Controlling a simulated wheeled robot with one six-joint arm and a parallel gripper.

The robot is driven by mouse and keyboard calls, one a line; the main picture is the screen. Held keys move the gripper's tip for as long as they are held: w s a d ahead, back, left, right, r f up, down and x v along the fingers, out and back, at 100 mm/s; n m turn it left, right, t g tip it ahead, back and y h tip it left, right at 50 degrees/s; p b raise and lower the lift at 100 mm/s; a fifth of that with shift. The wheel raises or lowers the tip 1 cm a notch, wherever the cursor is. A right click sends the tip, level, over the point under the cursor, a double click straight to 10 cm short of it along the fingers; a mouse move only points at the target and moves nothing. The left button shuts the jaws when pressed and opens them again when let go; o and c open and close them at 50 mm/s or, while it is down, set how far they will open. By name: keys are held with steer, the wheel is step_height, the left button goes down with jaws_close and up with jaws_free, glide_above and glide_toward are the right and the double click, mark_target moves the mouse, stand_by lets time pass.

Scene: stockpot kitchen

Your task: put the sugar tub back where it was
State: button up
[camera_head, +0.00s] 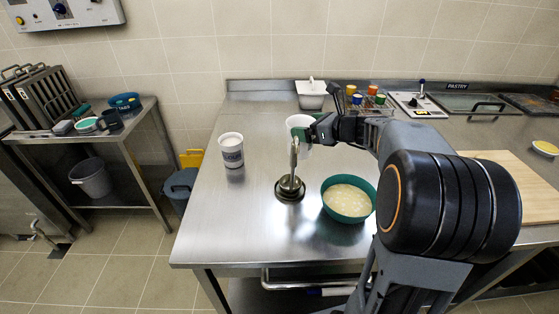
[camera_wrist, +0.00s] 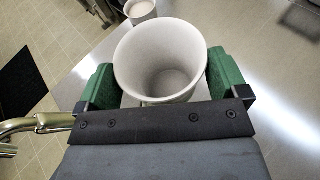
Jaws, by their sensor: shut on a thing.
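My gripper (camera_head: 306,130) is shut on a white tub (camera_head: 299,122) above the steel counter. In the wrist view the tub (camera_wrist: 168,62) stands between two green finger pads, its open mouth facing the camera and no contents visible inside. The pads touch it on both sides. Its label is hidden, so I cannot tell from writing that it is the sugar tub. A second white tub (camera_head: 231,150) with a dark printed band stands upright on the counter to the left. It also shows at the top of the wrist view (camera_wrist: 141,10).
A steel upright fitting (camera_head: 290,187) stands on the counter close below my gripper. A teal bowl (camera_head: 347,214) of pale contents is right of it. A white lidded container (camera_head: 311,95) and a rack of coloured jars (camera_head: 369,101) are behind. The counter's left front is clear.

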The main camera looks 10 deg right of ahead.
mark_target(292, 125)
steer(key=w+f, duration=0.1)
steer(key=w, duration=0.1)
steer(key=w+a+f, duration=0.1)
steer(key=w, duration=0.2)
steer(key=w+a+f+p, duration=0.1)
steer(key=w, duration=0.1)
steer(key=shift+w+a+f, duration=0.25)
steer(key=shift+w+f, duration=0.1)
steer(key=shift+f, duration=0.05)
steer(key=w+a+f, duration=0.1)
steer(key=w+f, duration=0.4)
steer(key=f, duration=0.4)
steer(key=shift+a, duration=0.25)
steer(key=shift+w+f, duration=0.1)
steer(key=shift+f, duration=0.05)
steer(key=shift+f, duration=0.15)
steer(key=o, duration=1)
steer(key=shift+c, duration=0.2)
